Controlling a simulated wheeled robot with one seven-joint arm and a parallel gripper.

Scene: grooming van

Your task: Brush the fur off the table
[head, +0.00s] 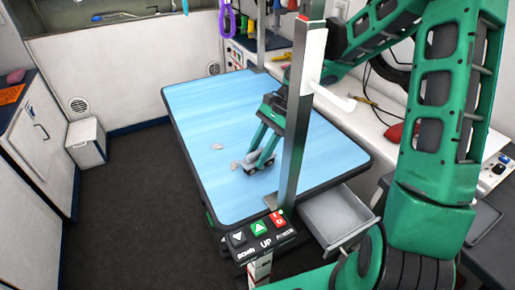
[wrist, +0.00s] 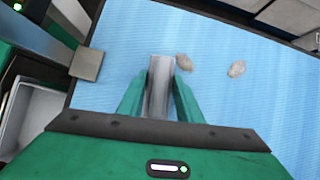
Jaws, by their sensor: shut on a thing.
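The grooming table (head: 205,105) has a light blue top with a dark rim. My gripper (head: 259,159) is low over the middle of the top, shut on a grey brush (head: 250,167). In the wrist view the brush (wrist: 160,82) stands between the two green fingers of my gripper (wrist: 159,98). I cannot tell whether the brush touches the top. One fur tuft (wrist: 183,62) lies close beside the brush. Another fur tuft (wrist: 236,68) lies farther right in the wrist view; a pale tuft (head: 217,146) also shows on the blue top in the head view.
A metal post (head: 296,130) rises at the table's near right edge, close to my arm. Below it is a control box (head: 262,238) with UP and DOWN buttons. An open grey drawer (head: 335,215) juts out at the right. A white counter with tools runs behind.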

